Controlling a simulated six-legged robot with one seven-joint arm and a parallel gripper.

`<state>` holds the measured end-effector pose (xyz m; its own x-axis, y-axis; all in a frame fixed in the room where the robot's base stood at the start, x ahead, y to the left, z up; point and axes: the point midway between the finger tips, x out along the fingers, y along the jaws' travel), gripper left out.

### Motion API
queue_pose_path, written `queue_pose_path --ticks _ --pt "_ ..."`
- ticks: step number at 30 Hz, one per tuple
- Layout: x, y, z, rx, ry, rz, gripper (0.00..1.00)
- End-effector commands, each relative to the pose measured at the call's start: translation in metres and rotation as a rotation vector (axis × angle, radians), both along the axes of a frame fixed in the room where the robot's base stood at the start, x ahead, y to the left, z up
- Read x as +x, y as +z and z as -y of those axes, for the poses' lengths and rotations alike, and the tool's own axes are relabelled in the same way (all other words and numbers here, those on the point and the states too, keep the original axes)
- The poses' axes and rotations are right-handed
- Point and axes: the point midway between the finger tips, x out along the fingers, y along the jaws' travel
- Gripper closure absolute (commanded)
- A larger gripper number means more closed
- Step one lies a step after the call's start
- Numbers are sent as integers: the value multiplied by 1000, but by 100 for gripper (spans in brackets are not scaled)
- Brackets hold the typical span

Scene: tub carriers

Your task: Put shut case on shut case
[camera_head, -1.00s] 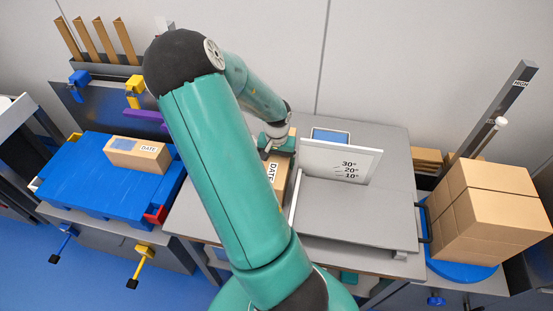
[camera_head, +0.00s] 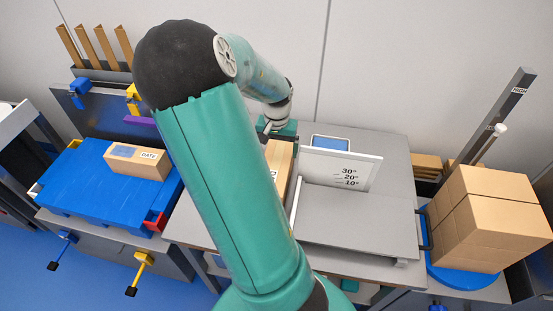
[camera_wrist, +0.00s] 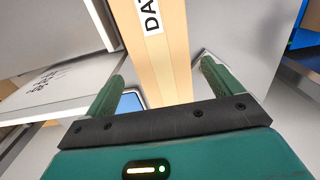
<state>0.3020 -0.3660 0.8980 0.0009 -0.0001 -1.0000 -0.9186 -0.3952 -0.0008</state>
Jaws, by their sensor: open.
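One shut cardboard case (camera_head: 138,162) with a DATE label and a blue patch lies on the blue platform (camera_head: 80,190) at the left. A second shut case (camera_head: 279,158), also labelled DATE, is on the grey table beside the angled board, partly hidden by my arm. In the wrist view this case (camera_wrist: 160,65) runs up the middle, ahead of and between my fingers. My gripper (camera_wrist: 160,85) is open, with a green finger on each side and gaps between the fingers and the case. In the head view my gripper (camera_head: 277,130) is at the far end of this case.
A board marked 30°, 20°, 10° (camera_head: 341,164) stands right of the second case, with a grey panel (camera_head: 358,220) before it. Stacked cartons (camera_head: 490,215) stand on a blue turntable at the right, near a post marked HIGH (camera_head: 497,115). Blue and yellow clamps edge the blue platform.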

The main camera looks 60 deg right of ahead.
Motion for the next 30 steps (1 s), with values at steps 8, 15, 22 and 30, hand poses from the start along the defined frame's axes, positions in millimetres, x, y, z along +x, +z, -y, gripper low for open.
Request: queue_pose_path --ticks 8,15,22,30 --pt "0 25 0 -1 0 0 9" --pt "4 27 -5 7 12 10 9" --pt "34 51 -65 61 158 100 9" --pt "59 104 -169 87 442 230 9"
